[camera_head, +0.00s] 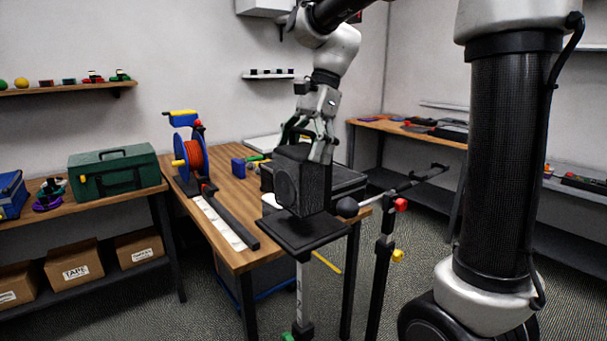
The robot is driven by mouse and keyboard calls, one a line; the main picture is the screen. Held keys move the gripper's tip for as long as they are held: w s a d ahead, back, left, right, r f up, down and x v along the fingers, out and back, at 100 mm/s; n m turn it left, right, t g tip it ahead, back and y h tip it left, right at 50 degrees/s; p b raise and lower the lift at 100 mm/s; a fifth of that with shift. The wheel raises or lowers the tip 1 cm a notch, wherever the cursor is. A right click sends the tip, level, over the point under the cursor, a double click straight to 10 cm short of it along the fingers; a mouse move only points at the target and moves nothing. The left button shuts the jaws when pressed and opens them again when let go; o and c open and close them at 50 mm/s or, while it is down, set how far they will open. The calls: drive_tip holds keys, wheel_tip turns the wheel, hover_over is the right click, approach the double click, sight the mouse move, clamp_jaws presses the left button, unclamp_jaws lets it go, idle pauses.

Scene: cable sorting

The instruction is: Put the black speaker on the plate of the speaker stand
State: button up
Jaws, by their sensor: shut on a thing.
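The black speaker (313,187) is a dark box with a round cone on its left-facing side. It is upright. My gripper (308,150) is shut on its upper part from above. The speaker stand's plate (298,236) is a flat black square on a pale pole (302,290), in front of the table. The speaker appears directly over the plate, its lower edge overlapping the plate in view. I cannot tell whether it touches the plate or hangs just above it. The gripper's far finger is partly hidden.
A wooden table (232,200) behind holds a cable reel (194,160), a black case and small items. A microphone (347,207) on a boom stand is close to the speaker's right. A green toolbox (114,171) sits on the left bench. My column fills the right.

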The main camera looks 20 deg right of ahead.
drive_tip(key=shift+f, duration=2.1)
drive_tip(key=o, duration=1.7)
drive_tip(key=shift+o, duration=0.2)
drive_tip(key=v, duration=1.2)
drive_tip(key=s+d+f+n+t+h, duration=0.2)
drive_tip(key=s+d+f+n, duration=0.3)
drive_tip(key=s, duration=0.5)
drive_tip(key=s+d+f+n+t+h, duration=0.2)
drive_tip(key=s+d+f+n, duration=0.3)
drive_tip(key=s+f+n, duration=0.3)
drive_tip(key=shift+s+d+n+t, duration=0.2)
drive_tip(key=shift+s+n+t, duration=0.6)
drive_tip(key=shift+s, duration=0.4)
